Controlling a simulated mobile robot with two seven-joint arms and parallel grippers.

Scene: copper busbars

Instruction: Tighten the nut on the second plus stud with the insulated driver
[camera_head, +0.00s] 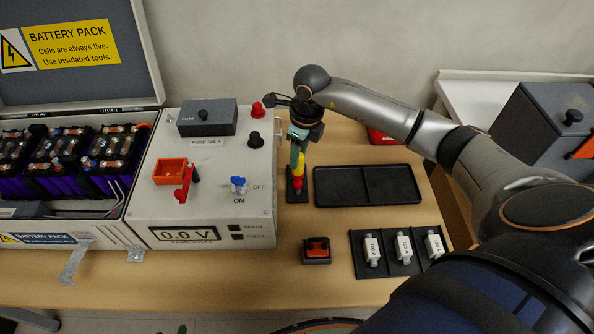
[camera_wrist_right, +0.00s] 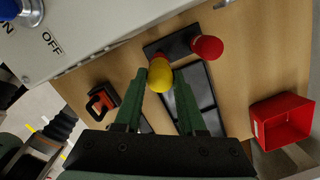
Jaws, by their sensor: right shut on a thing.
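My right gripper (camera_head: 298,138) has come down over the tool holder (camera_head: 303,196) beside the panel box. Its green fingers, also in the right wrist view (camera_wrist_right: 160,85), are shut on the yellow-handled driver (camera_wrist_right: 159,73). The driver (camera_head: 300,162) stands upright at the holder; I cannot tell whether it is still seated. A red-topped thing (camera_wrist_right: 207,47) is next to it in the wrist view. The open battery pack (camera_head: 50,244) at left holds dark purple cells (camera_head: 60,185) with copper busbars and studs. The second plus stud and its nut are too small to tell apart. My left gripper is out of view.
The panel box (camera_head: 150,215) carries a fuse block (camera_head: 208,118), a blue switch (camera_head: 238,183), an orange socket (camera_head: 170,171) and a 0.0 V display. A black tray (camera_head: 366,201), a fuse rack (camera_head: 400,272) and an orange-black item (camera_head: 317,248) lie right. The front table strip is clear.

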